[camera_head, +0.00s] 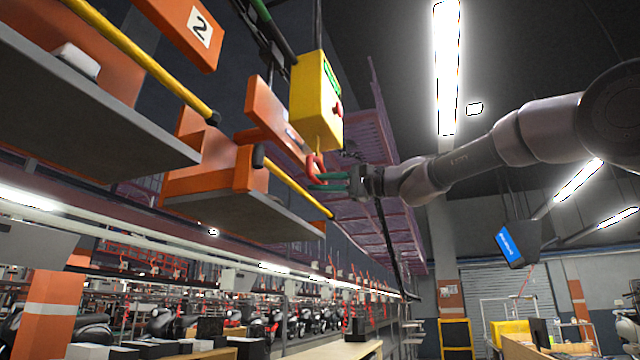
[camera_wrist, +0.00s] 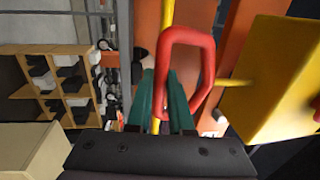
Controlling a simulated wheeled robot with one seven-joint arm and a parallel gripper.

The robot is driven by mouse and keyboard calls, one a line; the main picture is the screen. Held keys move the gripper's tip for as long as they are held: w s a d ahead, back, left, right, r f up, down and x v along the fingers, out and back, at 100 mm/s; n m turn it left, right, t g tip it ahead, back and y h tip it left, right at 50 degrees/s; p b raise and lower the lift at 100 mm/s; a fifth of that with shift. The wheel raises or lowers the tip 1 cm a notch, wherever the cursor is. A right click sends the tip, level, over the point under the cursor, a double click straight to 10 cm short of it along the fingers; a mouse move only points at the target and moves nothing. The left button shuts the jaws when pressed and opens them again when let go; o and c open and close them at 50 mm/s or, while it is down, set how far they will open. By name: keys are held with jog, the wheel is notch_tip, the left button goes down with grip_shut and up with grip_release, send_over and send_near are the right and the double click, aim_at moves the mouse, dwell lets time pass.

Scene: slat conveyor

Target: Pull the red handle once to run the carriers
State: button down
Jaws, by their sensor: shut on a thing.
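The red handle (camera_head: 314,167) is a closed loop hanging below a yellow control box (camera_head: 316,100) with a red button on its side. In the wrist view the red handle (camera_wrist: 187,62) stands upright at my fingertips, with the yellow box (camera_wrist: 275,80) to its right. My gripper (camera_head: 330,182) reaches in from the right and has its green fingers at the handle's lower part. In the wrist view my gripper (camera_wrist: 163,95) is shut on the handle's near side bar. The carriers are orange with grey platforms; one (camera_head: 250,215) hangs behind the handle.
Another orange carrier (camera_head: 90,110) hangs at the upper left, near a plate marked 2 (camera_head: 199,27). Yellow rods (camera_head: 150,65) run along the carriers. Shelves with boxes (camera_wrist: 70,85) show at left in the wrist view. Room below and right of the handle looks free.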

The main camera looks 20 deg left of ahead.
dwell(0.4)
notch_tip(320, 180, down, 6)
dwell(0.6)
jog(key=shift+r, duration=2.95)
jog(key=c, duration=0.8)
grip_release()
jog(key=d+f, duration=0.1)
jog(key=d, duration=0.8)
jog(key=shift+s+f, duration=0.15)
jog(key=shift+s, duration=0.2)
